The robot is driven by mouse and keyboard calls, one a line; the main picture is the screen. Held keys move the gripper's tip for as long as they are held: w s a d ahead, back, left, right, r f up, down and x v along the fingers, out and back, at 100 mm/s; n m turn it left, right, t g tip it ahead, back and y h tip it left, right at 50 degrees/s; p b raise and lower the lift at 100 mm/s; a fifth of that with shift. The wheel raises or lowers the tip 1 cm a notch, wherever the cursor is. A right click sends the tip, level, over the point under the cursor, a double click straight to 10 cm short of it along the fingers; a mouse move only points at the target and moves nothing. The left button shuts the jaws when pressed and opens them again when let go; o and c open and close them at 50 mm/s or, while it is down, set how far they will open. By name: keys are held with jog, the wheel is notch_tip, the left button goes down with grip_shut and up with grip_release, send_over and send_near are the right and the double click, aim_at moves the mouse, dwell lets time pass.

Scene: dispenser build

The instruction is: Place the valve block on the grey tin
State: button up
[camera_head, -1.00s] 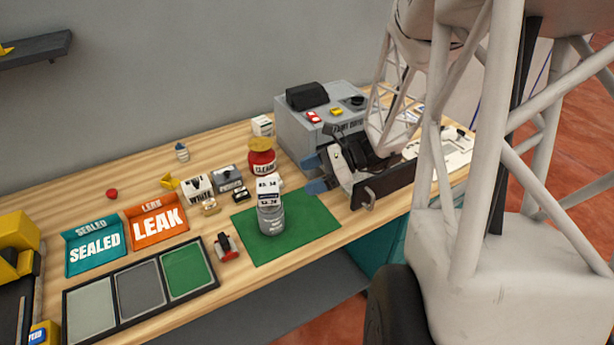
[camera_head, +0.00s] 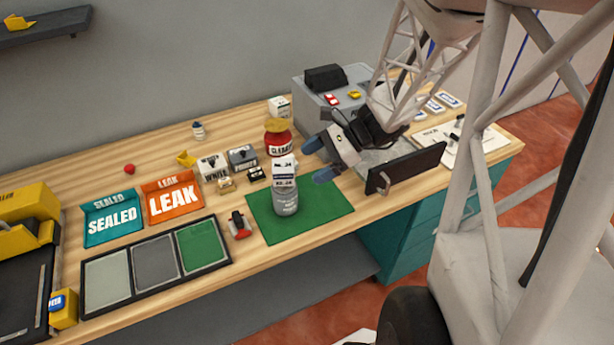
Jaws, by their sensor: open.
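The grey tin (camera_head: 286,203) stands upright on the green mat (camera_head: 325,212). A white block (camera_head: 284,167) with dark lettering appears stacked on top of it; I cannot tell for sure whether this is the valve block. My gripper (camera_head: 318,160), with blue fingertips, is open and looks empty. It is to the right of the stack and a little behind it in the picture, apart from it. A gap shows between the fingertips and the white block. The underside of the block and its contact with the tin are too small to judge.
A red can (camera_head: 278,140) with a yellow top stands close behind the stack. Small labelled blocks (camera_head: 211,167) stand to the left. A red-and-black part (camera_head: 239,225) lies beside the mat. A dark upright panel (camera_head: 408,168) is right of my gripper. The mat's right side is clear.

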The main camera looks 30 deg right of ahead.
jog(key=s+a+r+n+h, duration=0.5)
jog(key=s+r+n, duration=0.1)
jog(key=n, duration=0.3)
jog(key=s+a+r+n+h, duration=0.5)
jog(key=s+r+n+h, duration=0.1)
jog(key=s+n, duration=0.3)
jog(key=shift+s+a+r+n+h, duration=0.25)
jog(key=shift+r+n+h, duration=0.05)
jog(key=shift+n, duration=0.1)
